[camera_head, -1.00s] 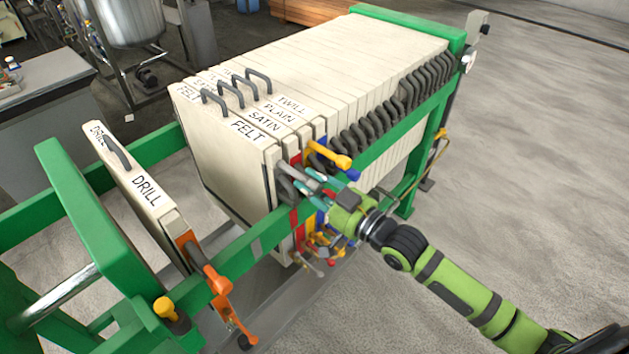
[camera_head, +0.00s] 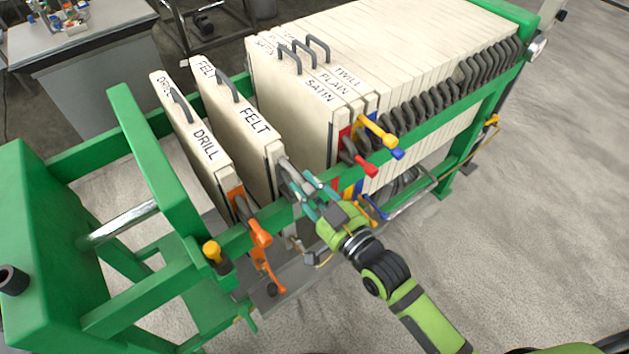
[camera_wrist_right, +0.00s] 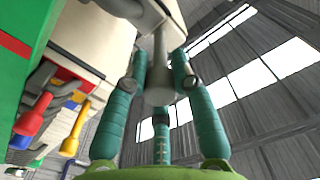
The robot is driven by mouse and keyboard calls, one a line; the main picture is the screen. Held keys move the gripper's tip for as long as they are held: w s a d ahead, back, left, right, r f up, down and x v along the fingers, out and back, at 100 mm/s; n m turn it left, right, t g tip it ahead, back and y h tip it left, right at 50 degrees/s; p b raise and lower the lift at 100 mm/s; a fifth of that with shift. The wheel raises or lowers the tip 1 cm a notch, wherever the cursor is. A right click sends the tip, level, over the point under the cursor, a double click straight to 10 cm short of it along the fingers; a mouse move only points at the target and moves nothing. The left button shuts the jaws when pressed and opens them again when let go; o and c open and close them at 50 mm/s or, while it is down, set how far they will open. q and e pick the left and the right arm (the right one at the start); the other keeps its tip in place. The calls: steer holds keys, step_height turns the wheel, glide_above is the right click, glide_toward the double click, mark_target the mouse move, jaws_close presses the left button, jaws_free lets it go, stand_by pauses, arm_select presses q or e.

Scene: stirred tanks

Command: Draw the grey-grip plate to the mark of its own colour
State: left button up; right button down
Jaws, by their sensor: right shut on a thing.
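The plate marked FELT (camera_head: 238,122) hangs on the green frame, apart from both the plate marked DRILL at its left and the pack at its right. Its grey grip (camera_head: 287,167) sticks out over the near green rail (camera_head: 390,143). My right gripper (camera_head: 305,188) is shut on this grip. In the right wrist view, the fingers (camera_wrist_right: 163,85) close around the grey grip (camera_wrist_right: 159,75). I cannot clearly make out a grey mark on the rail now. My left gripper is not in view.
The DRILL plate (camera_head: 190,132) with its orange grip (camera_head: 259,232) stands close at left. The SATIN plate (camera_head: 300,95) fronts the pack at right, with red (camera_head: 365,165), yellow and blue grips there. A yellow knob (camera_head: 212,250) sits near the green end plate (camera_head: 150,165).

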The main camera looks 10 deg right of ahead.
steer(key=shift+s+f, duration=0.1)
steer(key=shift+f, duration=0.25)
steer(key=c, duration=1)
jaws_free()
steer(key=shift+r, duration=0.15)
steer(key=shift+d, duration=0.15)
steer(key=v, duration=1.1)
steer(key=shift+s+d, duration=0.15)
steer(key=shift+s, duration=0.2)
